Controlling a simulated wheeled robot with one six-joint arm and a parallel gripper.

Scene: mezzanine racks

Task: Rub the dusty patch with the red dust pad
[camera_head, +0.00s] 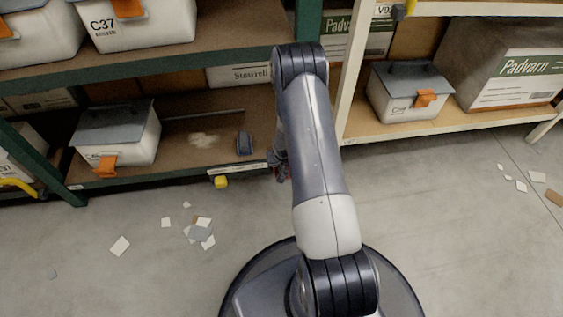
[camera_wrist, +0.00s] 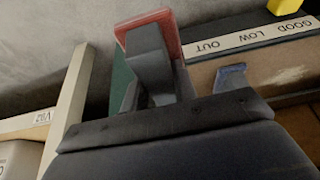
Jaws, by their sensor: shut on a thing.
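The red dust pad (camera_wrist: 160,19) is in my gripper (camera_wrist: 150,48), which is shut on it; one grey finger covers much of the pad in the wrist view. In the head view my arm hides most of the gripper, and only a bit of red (camera_head: 288,172) shows, in front of the lower shelf's edge. The dusty patch (camera_head: 202,140) is a pale smear on the brown lower shelf, left of the gripper. It also shows at the right of the wrist view (camera_wrist: 291,75). The pad is apart from the patch.
A small blue object (camera_head: 245,144) stands on the shelf between patch and gripper. A lidded grey box (camera_head: 117,138) stands left of the patch. A label strip (camera_wrist: 256,35) and a yellow knob (camera_head: 221,182) are at the shelf's front edge. Paper scraps (camera_head: 200,233) litter the floor.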

